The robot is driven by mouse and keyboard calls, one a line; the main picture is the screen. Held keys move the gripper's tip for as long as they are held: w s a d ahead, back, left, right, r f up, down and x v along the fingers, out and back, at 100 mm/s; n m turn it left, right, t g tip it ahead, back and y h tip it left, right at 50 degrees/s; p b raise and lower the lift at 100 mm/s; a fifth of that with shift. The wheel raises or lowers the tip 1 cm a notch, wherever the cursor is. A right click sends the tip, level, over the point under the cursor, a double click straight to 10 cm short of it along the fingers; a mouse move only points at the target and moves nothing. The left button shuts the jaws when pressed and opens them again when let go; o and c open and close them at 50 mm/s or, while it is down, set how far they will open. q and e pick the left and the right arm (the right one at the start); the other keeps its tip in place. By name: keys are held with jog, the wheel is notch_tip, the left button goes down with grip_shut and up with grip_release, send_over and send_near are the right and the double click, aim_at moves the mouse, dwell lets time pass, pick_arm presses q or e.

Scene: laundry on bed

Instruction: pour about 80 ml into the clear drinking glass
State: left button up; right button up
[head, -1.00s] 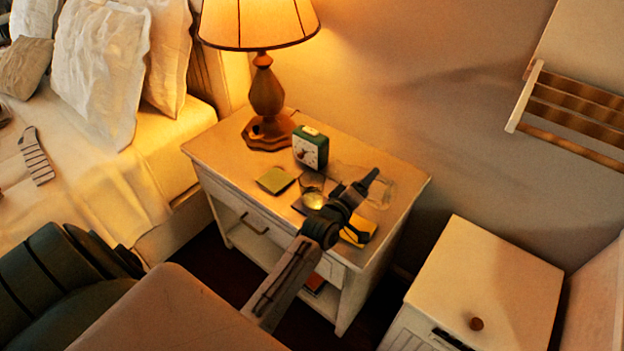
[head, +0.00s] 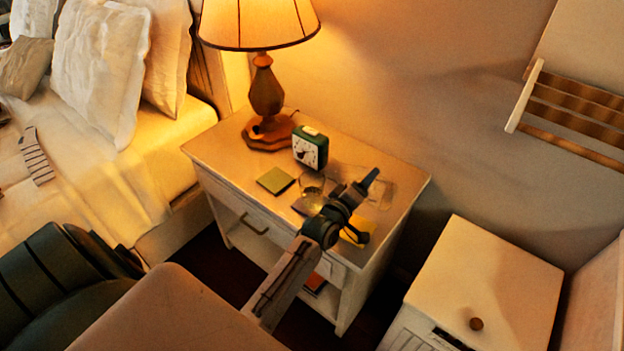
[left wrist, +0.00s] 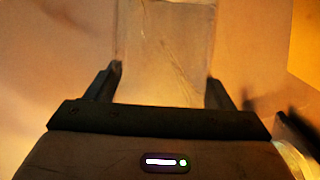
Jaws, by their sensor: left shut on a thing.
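The clear drinking glass (head: 312,184) stands on the nightstand, partly hidden at its lower right by my left arm. My left gripper (head: 364,184) is over the nightstand, to the right of the glass. In the left wrist view, my left gripper (left wrist: 163,84) is shut on a clear, see-through vessel (left wrist: 165,45) between its two fingers. In the head view the vessel (head: 385,190) is only a faint outline beside the gripper. Its tilt, its mouth and the liquid level in it or in the glass cannot be told. My right gripper is not in view.
The nightstand (head: 225,150) also holds a lamp (head: 265,90), a green alarm clock (head: 310,147), a green pad (head: 275,180) and a yellow item (head: 357,231) partly behind my arm. A white cabinet (head: 485,270) stands at the right, the bed (head: 150,170) at the left.

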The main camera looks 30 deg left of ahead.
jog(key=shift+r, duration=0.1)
